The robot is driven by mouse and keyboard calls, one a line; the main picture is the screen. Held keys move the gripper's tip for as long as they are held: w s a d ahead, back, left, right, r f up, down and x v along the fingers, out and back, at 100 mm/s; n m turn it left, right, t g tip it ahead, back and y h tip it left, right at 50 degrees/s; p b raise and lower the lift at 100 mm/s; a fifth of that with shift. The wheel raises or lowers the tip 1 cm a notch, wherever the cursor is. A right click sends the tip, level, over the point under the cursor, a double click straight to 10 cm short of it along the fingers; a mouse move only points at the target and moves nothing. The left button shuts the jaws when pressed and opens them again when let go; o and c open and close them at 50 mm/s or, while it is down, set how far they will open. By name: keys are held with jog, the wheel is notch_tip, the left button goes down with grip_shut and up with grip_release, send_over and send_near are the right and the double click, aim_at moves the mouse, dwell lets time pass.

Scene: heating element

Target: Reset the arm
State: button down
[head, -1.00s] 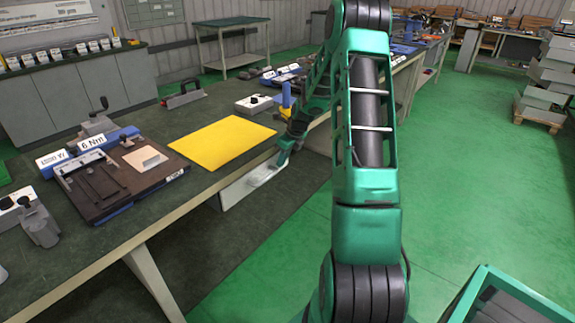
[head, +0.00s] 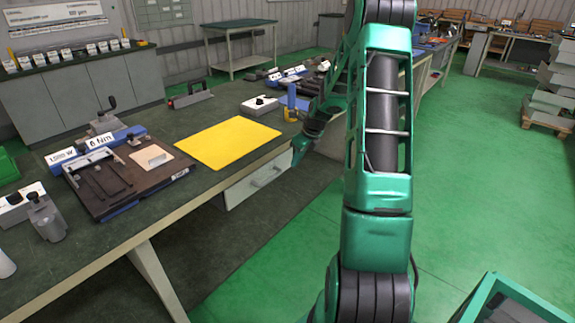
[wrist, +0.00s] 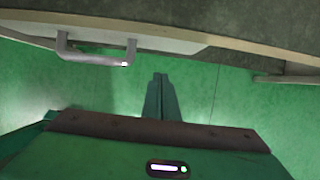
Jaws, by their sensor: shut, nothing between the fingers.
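My gripper (head: 300,152) hangs at the front edge of the workbench, beside the yellow mat, at the end of my green arm. In the wrist view my gripper (wrist: 159,78) points over the green floor, its two fingers together with nothing between them. The workbench (head: 150,235) runs from the lower left toward the back. A drawer (head: 262,183) under its top lies just left of and below my gripper. The drawer's handle (wrist: 95,58) shows at the upper left of the wrist view, apart from the fingers.
A yellow mat (head: 228,142) lies on the bench. A dark fixture board (head: 128,188) with a small light block stands left of it. A white box with a black knob (head: 260,106) and a blue upright part (head: 292,100) stand behind. Green floor (head: 465,190) at right is open.

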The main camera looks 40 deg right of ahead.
jog(key=v, duration=0.7)
jog(key=shift+s+r, duration=0.2)
jog(key=shift+a, duration=0.15)
jog(key=s+a+r+n+g+h, duration=0.1)
jog(key=s+a+r+n+g, duration=0.1)
jog(key=s+a+r+n, duration=0.45)
jog(key=s+a+r+n+g, duration=0.1)
jog(key=s+a+r+n, duration=0.2)
jog(key=s+a+n, duration=0.85)
jog(key=s+n, duration=0.2)
jog(key=s, duration=0.4)
jog(key=s+a+n+g, duration=0.1)
jog(key=s+a+n, duration=0.3)
jog(key=s+n, duration=0.3)
jog(key=s+r, duration=0.1)
jog(key=s, duration=0.2)
jog(key=shift+s, duration=0.3)
jog(key=shift+w+f+g, duration=0.1)
jog(key=shift+w+g, duration=0.05)
jog(key=shift+g, duration=0.15)
